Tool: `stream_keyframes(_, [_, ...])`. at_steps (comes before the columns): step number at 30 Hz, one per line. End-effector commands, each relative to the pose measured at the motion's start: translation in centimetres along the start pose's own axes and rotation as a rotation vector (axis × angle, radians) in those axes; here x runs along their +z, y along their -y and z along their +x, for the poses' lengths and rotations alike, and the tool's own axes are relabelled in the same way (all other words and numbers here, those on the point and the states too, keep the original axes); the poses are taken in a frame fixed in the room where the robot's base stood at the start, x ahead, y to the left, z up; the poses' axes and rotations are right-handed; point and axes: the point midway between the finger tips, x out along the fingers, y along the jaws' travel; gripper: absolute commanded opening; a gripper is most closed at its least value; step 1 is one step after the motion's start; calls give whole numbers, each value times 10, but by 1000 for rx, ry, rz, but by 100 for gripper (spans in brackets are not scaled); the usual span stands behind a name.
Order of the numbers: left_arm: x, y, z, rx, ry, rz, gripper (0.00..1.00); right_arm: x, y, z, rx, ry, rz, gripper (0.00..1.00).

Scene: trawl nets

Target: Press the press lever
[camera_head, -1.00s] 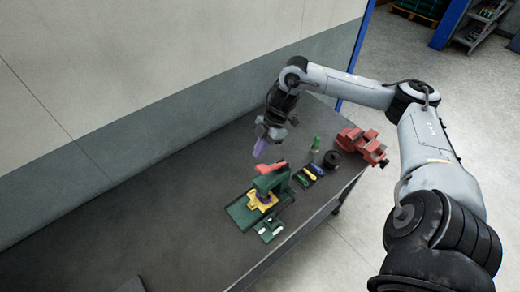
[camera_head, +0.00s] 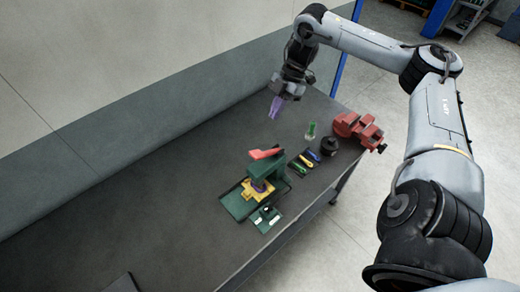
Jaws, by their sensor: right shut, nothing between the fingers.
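A green press (camera_head: 275,168) with a yellow part (camera_head: 257,190) at its base stands on the dark workbench in the middle of the view. Its red press lever (camera_head: 265,153) sits on top and points to the left. My right gripper (camera_head: 274,110), with purple fingers, hangs above the bench behind the press, apart from the lever. Its fingers are shut and empty, pointing down. My left gripper is not in view.
A red vise (camera_head: 358,130), a dark round object (camera_head: 329,146), a green bottle-like item (camera_head: 311,131) and several small coloured tools (camera_head: 304,161) lie right of the press. A small green block (camera_head: 265,218) lies in front. The bench's left side is clear; a wall (camera_head: 150,80) stands behind.

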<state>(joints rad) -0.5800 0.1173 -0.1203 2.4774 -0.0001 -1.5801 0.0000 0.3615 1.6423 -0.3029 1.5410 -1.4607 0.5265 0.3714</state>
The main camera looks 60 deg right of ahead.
Motion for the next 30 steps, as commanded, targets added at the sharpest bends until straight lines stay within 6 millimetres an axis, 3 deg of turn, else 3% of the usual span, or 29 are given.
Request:
stream_keyframes(14, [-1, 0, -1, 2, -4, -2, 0, 0, 0, 7, -1, 0, 0, 0])
stream_keyframes(20, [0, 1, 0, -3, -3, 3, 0, -1, 1, 31, -4, 0, -1, 0])
stream_keyframes(30, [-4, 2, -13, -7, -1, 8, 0, -2, 1, 93, -4, -4, 0, 0])
